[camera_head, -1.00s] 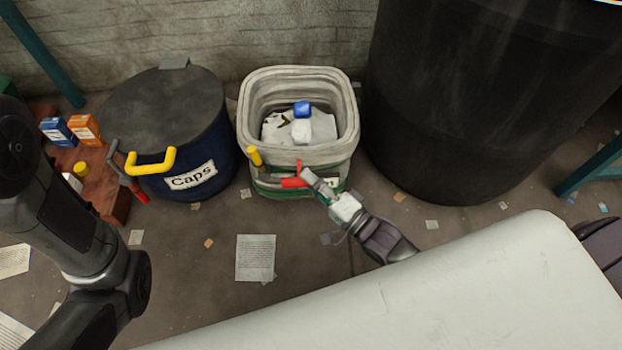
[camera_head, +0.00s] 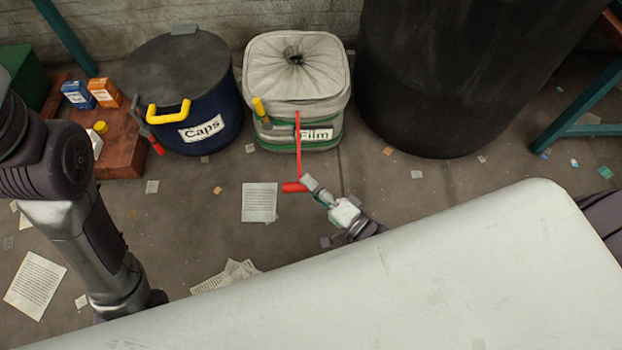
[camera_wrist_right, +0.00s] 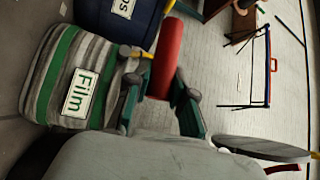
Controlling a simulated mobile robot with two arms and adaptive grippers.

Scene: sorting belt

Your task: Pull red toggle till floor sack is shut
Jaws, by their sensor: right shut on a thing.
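The floor sack (camera_head: 320,85), pale with a green band and a "Film" label, stands against the wall. Its top is gathered to a small dark opening at the centre. A red cord runs down its front to the red toggle (camera_head: 293,187). My right gripper (camera_head: 307,185) is shut on the toggle, out in front of the sack and low in the head view. In the right wrist view the red toggle (camera_wrist_right: 165,55) lies between the fingers, and the sack (camera_wrist_right: 50,75) is at left. My left arm shows at left; its gripper is out of view.
A dark blue "Caps" bin (camera_head: 190,95) with a yellow handle stands left of the sack. A large black drum (camera_head: 440,80) stands right. A wooden crate (camera_head: 120,140) with small boxes is at far left. Papers (camera_head: 259,202) litter the floor. A pale surface (camera_head: 400,285) fills the front.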

